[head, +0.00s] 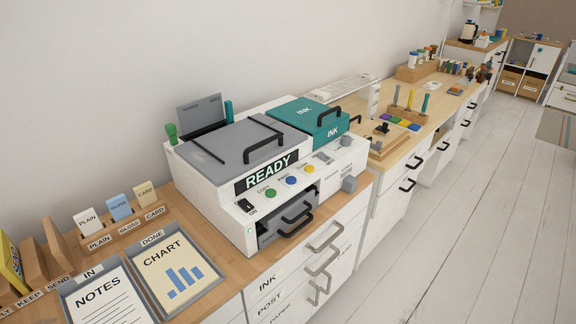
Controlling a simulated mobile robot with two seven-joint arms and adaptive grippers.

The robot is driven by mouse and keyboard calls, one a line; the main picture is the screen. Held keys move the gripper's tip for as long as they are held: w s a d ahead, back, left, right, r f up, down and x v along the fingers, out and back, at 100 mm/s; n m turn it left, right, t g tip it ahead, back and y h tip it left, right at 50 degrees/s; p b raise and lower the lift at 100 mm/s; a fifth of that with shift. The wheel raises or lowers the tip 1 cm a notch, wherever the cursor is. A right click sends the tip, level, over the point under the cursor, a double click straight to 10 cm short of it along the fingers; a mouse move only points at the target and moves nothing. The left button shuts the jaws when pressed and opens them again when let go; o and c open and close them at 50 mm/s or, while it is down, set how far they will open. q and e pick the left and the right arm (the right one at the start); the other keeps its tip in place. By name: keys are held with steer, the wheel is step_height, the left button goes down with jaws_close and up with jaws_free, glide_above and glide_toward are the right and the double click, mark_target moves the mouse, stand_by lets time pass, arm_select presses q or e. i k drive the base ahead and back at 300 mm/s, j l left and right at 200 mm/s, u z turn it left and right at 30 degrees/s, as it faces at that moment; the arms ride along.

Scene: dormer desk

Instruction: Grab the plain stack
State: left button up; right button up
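The plain stack (88,221) is a small white block lettered PLAIN. It stands upright in the leftmost place of a wooden holder (125,232), behind a PLAIN label. A blue GLOSS stack (120,207) and a cream CARD stack (146,194) stand to its right in the same holder. Neither of my grippers shows in the head view.
A white printer (220,203) reading READY stands right of the holder. In front lie an IN tray (70,284) with a NOTES sheet and a DONE tray (213,281) with a CHART sheet. Wooden KEEP and SEND slots (58,243) stand close on the left.

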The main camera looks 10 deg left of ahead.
mark_target(88, 222)
steer(key=u, duration=1.55)
